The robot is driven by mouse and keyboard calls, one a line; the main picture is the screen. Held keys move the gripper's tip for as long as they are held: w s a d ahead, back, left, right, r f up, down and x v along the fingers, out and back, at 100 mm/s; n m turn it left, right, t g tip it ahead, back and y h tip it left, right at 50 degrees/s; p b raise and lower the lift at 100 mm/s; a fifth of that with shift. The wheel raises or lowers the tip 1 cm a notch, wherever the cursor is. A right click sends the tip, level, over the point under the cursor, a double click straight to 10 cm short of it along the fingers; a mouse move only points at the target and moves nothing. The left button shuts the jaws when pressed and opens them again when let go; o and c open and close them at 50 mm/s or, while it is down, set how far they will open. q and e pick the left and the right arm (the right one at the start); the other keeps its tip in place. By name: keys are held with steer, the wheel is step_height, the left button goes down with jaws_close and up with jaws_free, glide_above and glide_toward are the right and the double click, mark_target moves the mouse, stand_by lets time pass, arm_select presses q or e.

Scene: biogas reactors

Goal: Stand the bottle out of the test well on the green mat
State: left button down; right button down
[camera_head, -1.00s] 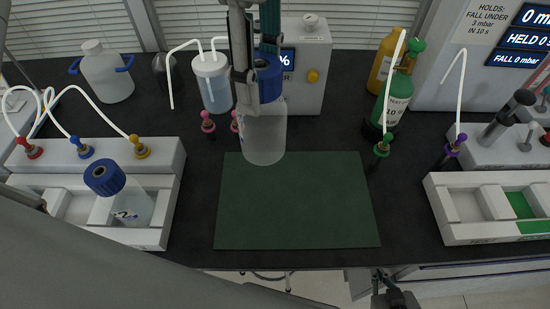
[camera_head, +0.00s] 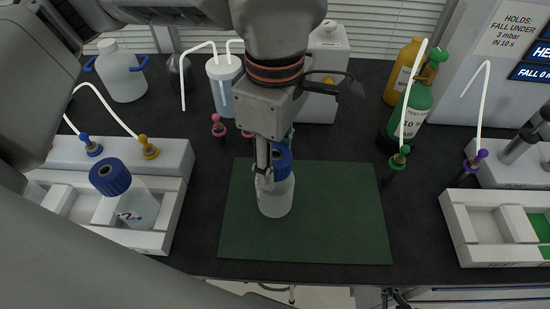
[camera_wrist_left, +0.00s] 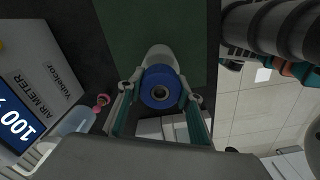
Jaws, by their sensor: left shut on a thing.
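The bottle (camera_head: 276,199) is clear with a blue screw cap and is upright over the green mat (camera_head: 340,225), toward its left half. Its base appears at the mat, but I cannot tell if it touches. My left gripper (camera_head: 265,180) is shut on it near the cap. In the left wrist view the blue cap (camera_wrist_left: 160,87) sits between the two fingers (camera_wrist_left: 160,95), with the pale body beyond it toward the mat. The white rack on the right (camera_head: 455,225) shows an empty pale compartment and a green one. My right gripper is not in view.
Another blue-capped bottle (camera_head: 138,208) leans in the left white rack (camera_head: 165,232). Green (camera_head: 398,158), purple (camera_head: 476,160) and pink (camera_head: 218,125) fittings stand around the mat. A green cylinder (camera_head: 413,108) stands behind. The mat's right half is clear.

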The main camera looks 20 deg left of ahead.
arm_select(q)
steer(key=shift+f, duration=0.15)
steer(key=c, duration=1.4)
jaws_free()
step_height(320, 180, up, 12)
steer(key=shift+r+p, duration=0.15)
steer(key=shift+p, duration=0.35)
